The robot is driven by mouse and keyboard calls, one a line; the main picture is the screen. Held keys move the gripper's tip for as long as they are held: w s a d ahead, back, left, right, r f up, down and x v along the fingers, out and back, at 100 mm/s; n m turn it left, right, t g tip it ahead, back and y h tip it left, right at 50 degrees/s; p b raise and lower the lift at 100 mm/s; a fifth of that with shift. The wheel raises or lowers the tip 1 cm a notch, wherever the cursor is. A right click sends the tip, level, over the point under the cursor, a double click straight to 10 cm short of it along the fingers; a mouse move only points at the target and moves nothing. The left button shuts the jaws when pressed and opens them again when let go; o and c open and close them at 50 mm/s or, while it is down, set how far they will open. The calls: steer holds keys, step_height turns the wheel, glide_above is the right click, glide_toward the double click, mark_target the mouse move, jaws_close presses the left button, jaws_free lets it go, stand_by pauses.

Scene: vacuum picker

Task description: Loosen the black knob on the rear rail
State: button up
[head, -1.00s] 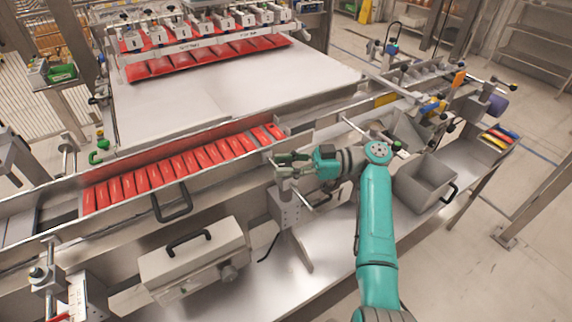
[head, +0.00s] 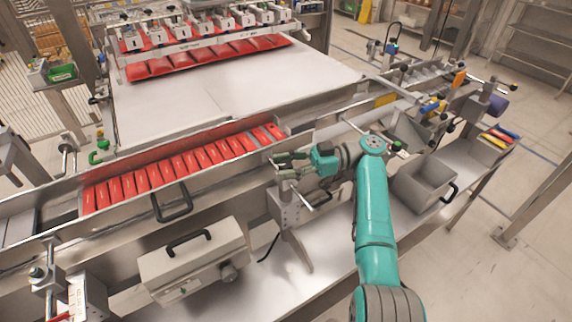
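My gripper (head: 277,166) is in the middle of the head view, over the near wall of the channel of red packs. Its two green-grey fingers point left with a gap between them, and I see nothing held. A metal post with a bracket (head: 285,205) stands just below the fingers. The rear rail (head: 190,139) runs along the far side of the red packs. I cannot tell which small black knob on it is the one named. Any knob right at the fingertips is too small or hidden to make out.
Red packs (head: 165,170) fill the channel left of my gripper. A black handle (head: 172,203) stands on the near wall. A grey box with a handle (head: 195,262) sits in front, and a metal bin (head: 424,184) stands to the right.

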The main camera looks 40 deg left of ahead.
mark_target(286, 164)
steer(key=shift+o, duration=0.3)
steer(key=shift+r, duration=0.1)
step_height(286, 164, up, 10)
steer(key=shift+f, duration=0.1)
stand_by(0.5)
